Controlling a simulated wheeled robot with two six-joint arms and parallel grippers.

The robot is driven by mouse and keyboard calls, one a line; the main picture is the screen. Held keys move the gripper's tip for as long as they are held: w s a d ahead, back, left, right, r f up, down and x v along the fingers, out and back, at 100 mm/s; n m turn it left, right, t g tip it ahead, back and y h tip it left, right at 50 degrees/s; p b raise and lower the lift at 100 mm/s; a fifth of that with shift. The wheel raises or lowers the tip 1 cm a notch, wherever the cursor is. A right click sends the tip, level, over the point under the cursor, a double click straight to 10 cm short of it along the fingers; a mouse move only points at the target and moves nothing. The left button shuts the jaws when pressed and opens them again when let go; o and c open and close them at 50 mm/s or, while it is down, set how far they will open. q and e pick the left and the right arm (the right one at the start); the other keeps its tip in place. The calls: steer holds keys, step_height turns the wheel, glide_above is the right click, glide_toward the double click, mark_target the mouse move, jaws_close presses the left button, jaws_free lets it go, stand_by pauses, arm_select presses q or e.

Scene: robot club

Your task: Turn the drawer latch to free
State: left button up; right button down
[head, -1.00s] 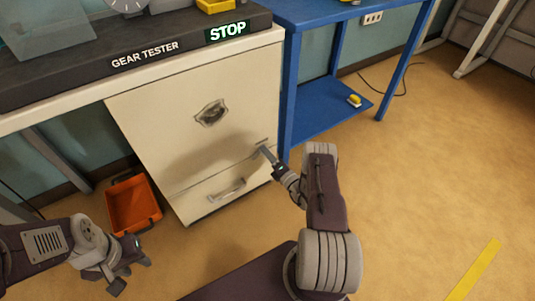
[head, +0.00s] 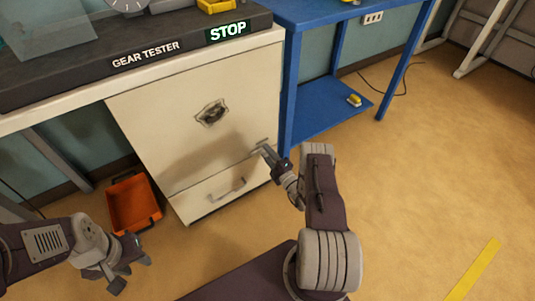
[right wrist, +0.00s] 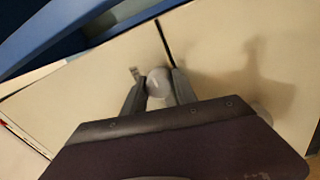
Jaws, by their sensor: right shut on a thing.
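The drawer latch shows in the right wrist view as a pale round knob (right wrist: 158,82) on the cream cabinet front, beside a dark seam. My right gripper (right wrist: 158,92) is shut on this knob, one finger on each side. In the head view my right gripper (head: 259,151) is at the cabinet's right edge, above the lower drawer (head: 222,190), and hides most of the latch. The drawer front sits flush with the cabinet. My left gripper (head: 132,275) is open and empty at the lower left, away from the cabinet.
An orange bin (head: 133,203) stands on the floor left of the cabinet (head: 150,130). A blue table (head: 291,90) stands close to its right side, with a small yellow item (head: 354,100) on its lower shelf. The floor on the right is clear.

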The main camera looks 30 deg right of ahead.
stand_by(0.3)
steer(key=c, duration=1)
jaws_free()
steer(key=s+p, duration=0.4)
steer(key=s, duration=0.5)
steer(key=shift+d+f, duration=0.35)
